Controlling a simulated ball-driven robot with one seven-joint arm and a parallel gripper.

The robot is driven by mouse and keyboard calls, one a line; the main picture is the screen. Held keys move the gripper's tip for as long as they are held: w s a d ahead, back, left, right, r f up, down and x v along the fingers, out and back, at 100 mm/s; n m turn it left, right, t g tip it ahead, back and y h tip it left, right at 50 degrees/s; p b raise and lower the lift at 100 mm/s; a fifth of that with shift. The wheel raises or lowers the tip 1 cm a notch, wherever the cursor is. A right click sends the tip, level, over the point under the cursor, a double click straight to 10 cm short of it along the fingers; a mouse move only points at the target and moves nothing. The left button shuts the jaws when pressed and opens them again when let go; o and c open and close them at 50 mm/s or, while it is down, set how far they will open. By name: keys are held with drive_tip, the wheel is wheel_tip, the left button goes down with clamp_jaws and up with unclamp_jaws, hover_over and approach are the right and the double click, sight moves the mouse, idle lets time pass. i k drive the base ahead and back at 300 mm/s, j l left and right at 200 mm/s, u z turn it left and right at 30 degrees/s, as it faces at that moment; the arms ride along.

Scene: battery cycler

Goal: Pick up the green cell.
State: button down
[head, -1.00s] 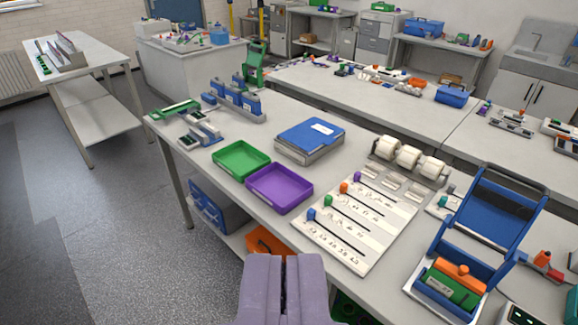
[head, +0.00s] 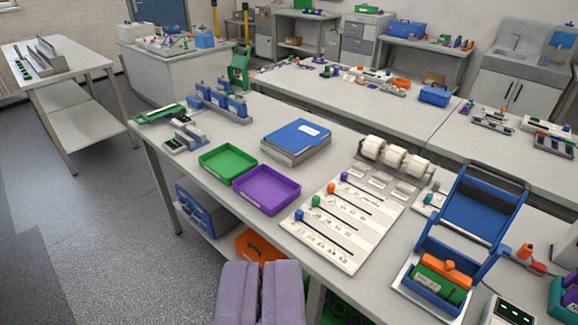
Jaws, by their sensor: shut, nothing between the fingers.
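A green block with a pale label (head: 436,286), which looks like the green cell, sits in a blue fixture (head: 474,225) on the near bench at the right. An orange piece (head: 445,264) lies across its top and hides part of it. The fixture's hinged blue frame stands raised behind it. My gripper (head: 262,265) shows at the bottom middle, shut and empty. It is in front of the bench's near edge, well to the left of the green block and apart from it.
A white slider board (head: 335,245) lies between my gripper and the fixture. A green tray (head: 228,160), a purple tray (head: 266,190) and a blue-topped box (head: 296,137) stand left of it. White rolls (head: 394,157) stand behind the board. Grey floor (head: 110,230) is open at left.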

sight(453, 294)
drive_tip(key=i+z, duration=0.45)
drive_tip(key=i, duration=1.05)
